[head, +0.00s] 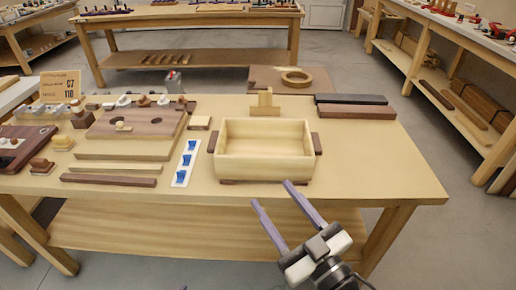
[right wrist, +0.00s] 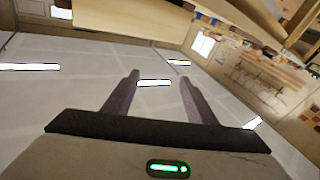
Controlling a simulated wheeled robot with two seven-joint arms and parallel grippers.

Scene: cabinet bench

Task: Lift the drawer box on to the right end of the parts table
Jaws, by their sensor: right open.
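The drawer box (head: 264,170) is an open, empty box of pale wood with dark side handles and dark feet. It stands upright on the parts table (head: 390,175), right of the table's middle and near its front edge. The right end of the table is bare. My right gripper (head: 272,194) is open and empty in front of the table edge, apart from the box as far as I can tell. In the right wrist view its two fingers (right wrist: 158,78) stand apart with nothing between them.
Behind the box are a small wooden block (head: 265,103), a wooden ring (head: 296,77) and dark bars (head: 355,111). Left of it are a white strip with blue parts (head: 186,163), boards (head: 122,150) and small wooden parts. A lower shelf (head: 170,230) runs under the table.

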